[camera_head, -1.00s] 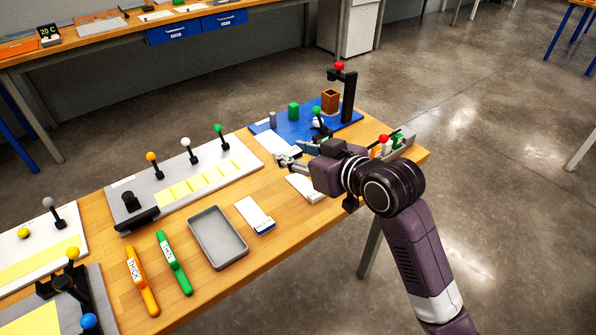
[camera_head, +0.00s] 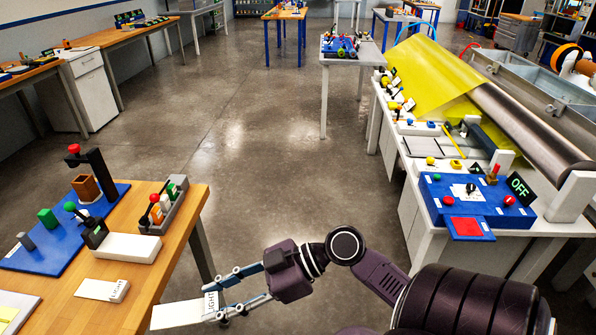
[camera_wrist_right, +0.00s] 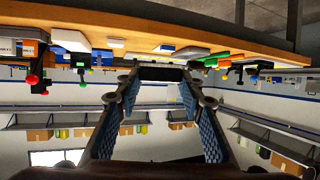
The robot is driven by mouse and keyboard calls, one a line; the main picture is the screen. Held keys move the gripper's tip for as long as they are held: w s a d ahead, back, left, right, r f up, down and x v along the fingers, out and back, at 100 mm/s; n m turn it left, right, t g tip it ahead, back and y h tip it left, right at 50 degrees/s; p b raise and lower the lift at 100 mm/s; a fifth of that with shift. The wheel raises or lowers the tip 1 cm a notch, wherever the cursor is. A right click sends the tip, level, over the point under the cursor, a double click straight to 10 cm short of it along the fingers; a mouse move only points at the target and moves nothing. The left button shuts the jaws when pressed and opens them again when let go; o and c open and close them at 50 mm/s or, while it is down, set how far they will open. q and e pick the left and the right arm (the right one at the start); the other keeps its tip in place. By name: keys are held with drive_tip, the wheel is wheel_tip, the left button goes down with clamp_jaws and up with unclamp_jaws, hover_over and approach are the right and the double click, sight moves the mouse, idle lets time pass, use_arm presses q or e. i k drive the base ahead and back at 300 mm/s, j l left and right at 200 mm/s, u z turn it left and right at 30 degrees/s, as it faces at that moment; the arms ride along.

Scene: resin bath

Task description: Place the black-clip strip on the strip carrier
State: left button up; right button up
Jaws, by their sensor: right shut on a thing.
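My right gripper (camera_head: 237,297) is beside the right edge of the wooden table. It is shut on a white strip (camera_head: 178,314) that points left and has a label reading LIGHT. In the right wrist view, a black piece (camera_wrist_right: 162,73), likely its clip, sits between the fingertips of this gripper (camera_wrist_right: 160,78). The clip's colour is not clear in the head view. I cannot tell for sure which thing is the strip carrier. My left gripper is out of view.
On the wooden table (camera_head: 125,315) are another LIGHT-labelled strip (camera_head: 98,289), a white block (camera_head: 127,247) and a blue board (camera_head: 60,262). A white bench (camera_head: 520,222) at right bears a blue control box (camera_head: 470,197), an OFF sign and a large roller (camera_head: 525,125). The floor between is clear.

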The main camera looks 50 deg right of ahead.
sight(423, 147)
drive_tip(key=z, duration=1.25)
drive_tip(key=i+l+z, duration=0.25)
drive_tip(key=i, duration=0.3)
drive_tip(key=i+j+z, duration=0.1)
drive_tip(key=i+z, duration=0.15)
drive_tip(key=i, duration=2.55)
drive_tip(key=i+z, duration=0.1)
drive_tip(key=i, duration=2.1)
drive_tip(key=i+z, duration=0.1)
drive_tip(key=z, duration=0.35)
drive_tip(key=i+j+z, duration=0.1)
drive_tip(key=z, duration=0.4)
drive_tip(key=j+z, duration=0.1)
drive_tip(key=z, duration=3.1)
drive_tip(key=j, duration=0.1)
